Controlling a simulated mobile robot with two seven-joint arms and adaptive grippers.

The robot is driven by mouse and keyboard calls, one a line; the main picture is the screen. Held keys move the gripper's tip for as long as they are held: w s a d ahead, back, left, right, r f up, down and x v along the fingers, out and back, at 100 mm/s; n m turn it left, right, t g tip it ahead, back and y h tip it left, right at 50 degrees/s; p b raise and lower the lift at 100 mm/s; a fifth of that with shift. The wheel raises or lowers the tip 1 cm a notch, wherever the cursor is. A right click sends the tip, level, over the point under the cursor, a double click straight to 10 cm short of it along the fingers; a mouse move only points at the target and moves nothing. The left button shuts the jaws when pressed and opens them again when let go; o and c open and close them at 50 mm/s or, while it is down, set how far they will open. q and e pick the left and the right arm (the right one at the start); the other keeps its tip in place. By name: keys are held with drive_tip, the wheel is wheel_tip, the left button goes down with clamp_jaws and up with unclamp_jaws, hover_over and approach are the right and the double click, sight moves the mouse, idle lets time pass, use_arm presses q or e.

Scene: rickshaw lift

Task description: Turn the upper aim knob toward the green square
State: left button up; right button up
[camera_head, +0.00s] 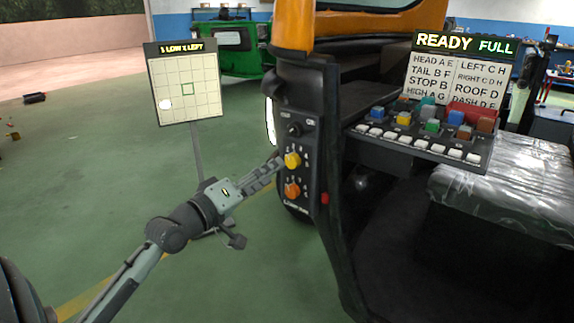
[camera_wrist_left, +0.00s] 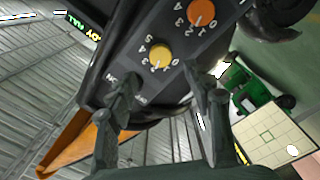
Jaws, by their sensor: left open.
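The upper aim knob (camera_head: 292,160) is yellow and sits on a black panel on the vehicle's front, above an orange knob (camera_head: 292,190). The yellow knob also shows in the left wrist view (camera_wrist_left: 160,56), with numbers around it. My left gripper (camera_head: 279,163) is open, its fingertips close to the yellow knob. In the left wrist view its two fingers (camera_wrist_left: 160,80) stand apart on either side of the knob's line; contact cannot be told. The grid board (camera_head: 205,110) carries a green square (camera_head: 187,89) near its middle. A white spot (camera_head: 165,104) lies lower left of the square.
A dark switch (camera_head: 295,129) sits above the yellow knob. A tray of coloured blocks and white buttons (camera_head: 430,148) stands right, below a sign reading READY FULL (camera_head: 466,44). The board's post (camera_head: 196,150) rises behind my left arm. Green floor is open at left.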

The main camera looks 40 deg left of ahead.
sight(290, 162)
use_arm(q)
drive_tip(key=w, duration=0.6)
drive_tip(key=shift+w+d, duration=0.25)
drive_tip(key=shift+w, duration=0.1)
drive_tip(key=c, duration=1.2)
